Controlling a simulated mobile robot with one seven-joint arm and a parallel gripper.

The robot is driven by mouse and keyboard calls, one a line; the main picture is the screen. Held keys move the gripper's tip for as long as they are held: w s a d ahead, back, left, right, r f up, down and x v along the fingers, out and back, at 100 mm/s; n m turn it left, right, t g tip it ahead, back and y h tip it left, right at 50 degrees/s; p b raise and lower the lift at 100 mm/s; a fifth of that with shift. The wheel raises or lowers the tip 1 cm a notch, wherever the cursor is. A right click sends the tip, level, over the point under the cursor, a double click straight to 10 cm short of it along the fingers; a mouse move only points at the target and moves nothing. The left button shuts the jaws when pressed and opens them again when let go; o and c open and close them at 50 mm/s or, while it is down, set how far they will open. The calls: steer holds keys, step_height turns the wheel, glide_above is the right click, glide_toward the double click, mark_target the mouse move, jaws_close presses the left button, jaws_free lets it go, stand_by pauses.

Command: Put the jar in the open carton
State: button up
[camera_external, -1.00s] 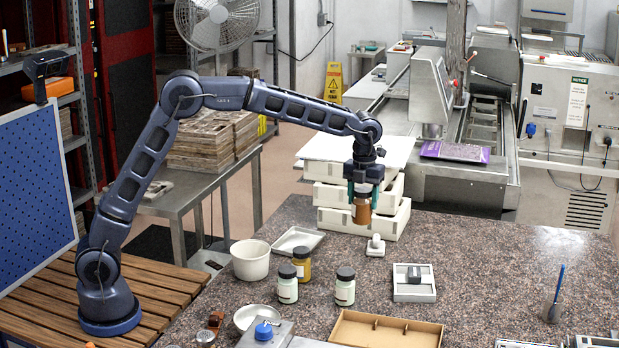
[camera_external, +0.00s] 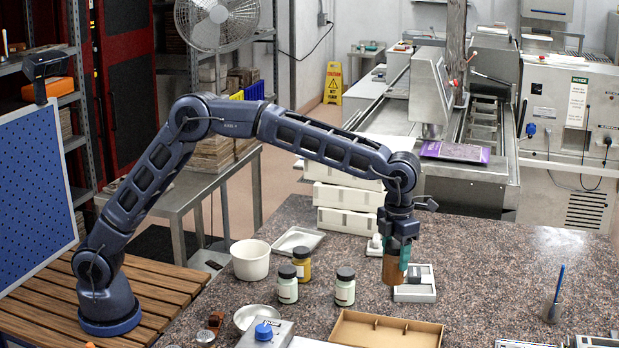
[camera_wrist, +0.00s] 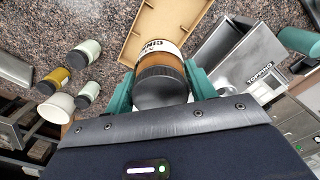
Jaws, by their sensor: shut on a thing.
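My gripper (camera_external: 398,245) with teal fingers is shut on an amber-brown jar (camera_external: 392,271), held hanging below the wrist above the speckled counter. In the wrist view the jar (camera_wrist: 162,80) shows its black lid toward the camera and a white label, partly hidden, between the fingers. The open carton (camera_external: 358,332) is a shallow tan cardboard box with a divider, at the front of the counter, nearer the camera than the held jar. In the wrist view the carton (camera_wrist: 135,36) lies beyond the jar, which covers part of it.
Two pale-green jars (camera_external: 288,285) (camera_external: 345,287) and a yellow jar (camera_external: 301,264) stand left of my gripper. A white tray with a grey block (camera_external: 415,292) lies just behind the held jar. A white tub (camera_external: 251,260) and metal bowl (camera_external: 250,317) stand left. The counter's right side is mostly clear.

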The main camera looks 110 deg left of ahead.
step_height(320, 180, down, 19)
steer(key=shift+f, duration=0.15)
stand_by(0.5)
steer(key=shift+f, duration=0.15)
steer(key=o, duration=1.3)
steer(key=shift+c, duration=0.2)
